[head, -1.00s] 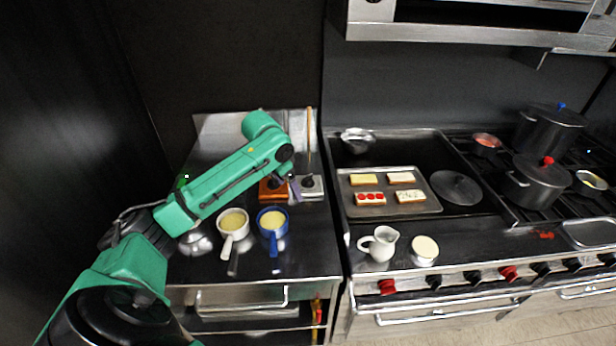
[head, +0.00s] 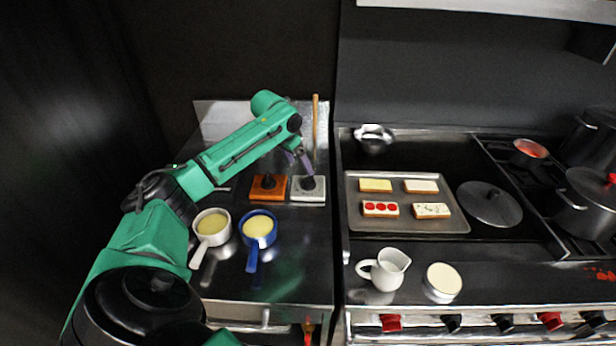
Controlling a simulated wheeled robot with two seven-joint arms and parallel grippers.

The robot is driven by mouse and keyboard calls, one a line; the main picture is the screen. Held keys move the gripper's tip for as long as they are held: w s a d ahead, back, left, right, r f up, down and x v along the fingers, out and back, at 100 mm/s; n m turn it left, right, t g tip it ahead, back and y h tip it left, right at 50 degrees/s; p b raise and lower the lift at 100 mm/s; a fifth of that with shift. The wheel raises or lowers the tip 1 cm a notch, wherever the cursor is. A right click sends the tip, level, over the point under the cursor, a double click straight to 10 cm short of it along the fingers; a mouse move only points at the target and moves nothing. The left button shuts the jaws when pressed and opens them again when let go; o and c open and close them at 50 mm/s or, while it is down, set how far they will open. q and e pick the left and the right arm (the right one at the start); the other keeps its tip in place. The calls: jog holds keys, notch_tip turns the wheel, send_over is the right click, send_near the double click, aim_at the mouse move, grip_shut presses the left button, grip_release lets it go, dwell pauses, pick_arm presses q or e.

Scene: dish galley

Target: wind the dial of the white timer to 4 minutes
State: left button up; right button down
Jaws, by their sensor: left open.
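The white timer (head: 308,195) is a small pale block with a dark dial (head: 308,183) on top, near the back right of the steel counter. An orange timer (head: 269,188) with a dark knob stands close beside it on the left. My left gripper (head: 304,166) is open and points down just above the white timer's dial. The fingers are small in the picture, and whether they touch the dial cannot be told. The scale marks on the dial are too small to read. My right gripper is not in view.
A white pot (head: 211,224) and a blue pot (head: 259,228) stand in front of the timers. A wooden stick (head: 315,125) rises behind the white timer. A tray (head: 407,227) of topped slices and a white jug (head: 387,270) are to the right.

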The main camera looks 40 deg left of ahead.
aim_at(307, 178)
pick_arm(q)
jog(key=p+x, duration=0.1)
jog(key=x, duration=0.8)
jog(key=c, duration=1.4)
jog(key=shift+o, duration=0.3)
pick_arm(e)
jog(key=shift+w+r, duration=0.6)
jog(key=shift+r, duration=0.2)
pick_arm(q)
jog(key=o, duration=1.3)
jog(key=shift+o, duration=0.2)
jog(key=b+v, duration=0.3)
jog(key=v, duration=1.1)
jog(key=shift+r, duration=0.35)
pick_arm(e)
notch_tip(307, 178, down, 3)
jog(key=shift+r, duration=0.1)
pick_arm(q)
jog(key=shift+s, duration=0.1)
